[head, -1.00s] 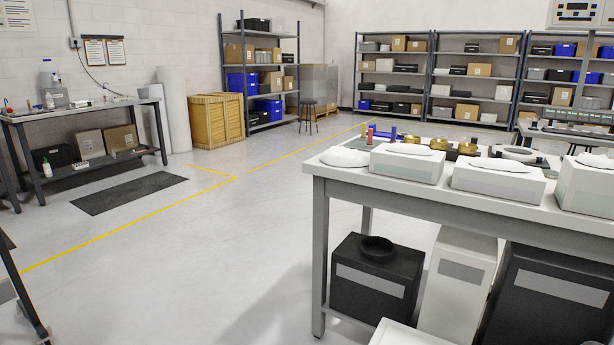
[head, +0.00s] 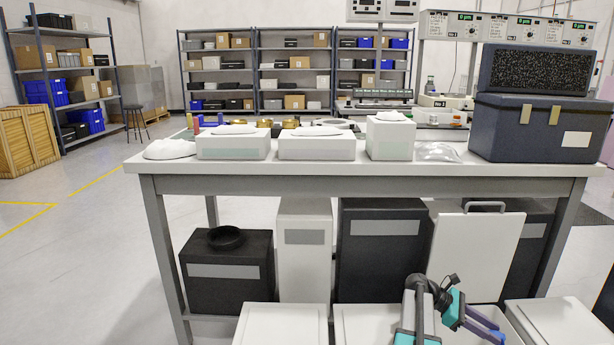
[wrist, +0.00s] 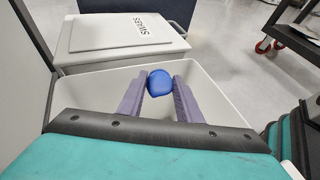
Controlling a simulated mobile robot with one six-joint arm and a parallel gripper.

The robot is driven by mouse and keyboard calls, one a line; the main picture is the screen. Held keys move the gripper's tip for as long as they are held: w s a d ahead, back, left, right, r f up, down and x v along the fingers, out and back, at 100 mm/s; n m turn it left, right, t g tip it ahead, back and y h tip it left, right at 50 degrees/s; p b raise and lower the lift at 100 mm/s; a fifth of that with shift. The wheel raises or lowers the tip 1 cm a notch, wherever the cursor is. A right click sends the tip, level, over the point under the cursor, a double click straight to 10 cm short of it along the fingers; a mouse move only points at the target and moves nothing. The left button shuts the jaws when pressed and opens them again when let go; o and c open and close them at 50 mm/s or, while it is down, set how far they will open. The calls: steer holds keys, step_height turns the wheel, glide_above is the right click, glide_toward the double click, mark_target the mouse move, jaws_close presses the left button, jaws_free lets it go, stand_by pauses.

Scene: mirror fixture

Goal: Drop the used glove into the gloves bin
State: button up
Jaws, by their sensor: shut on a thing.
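My gripper (wrist: 161,88) is shut on a blue crumpled thing, which looks like the used glove (wrist: 159,80), between its purple fingertips. In the wrist view the glove is over the mouth of an open white bin (wrist: 85,92), apart from its walls. No label shows on this bin, so I cannot tell from writing that it is the gloves bin. In the head view my gripper (head: 485,326) is low at the right, over the open bin, whose lid (head: 475,255) with a grey handle stands upright.
A closed white bin marked SWABS (wrist: 125,40) stands beside the open one. More closed white bins (head: 283,325) line up in front of the bench (head: 350,180). Boxes and a dark case (head: 535,130) stand on the bench. A cart (wrist: 292,35) is at the wrist view's upper right.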

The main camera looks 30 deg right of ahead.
steer(key=shift+f+b, duration=0.55)
steer(key=shift+f, duration=0.1)
steer(key=o, duration=1.1)
steer(key=p+v, duration=0.4)
steer(key=v, duration=1)
steer(key=shift+s, duration=0.1)
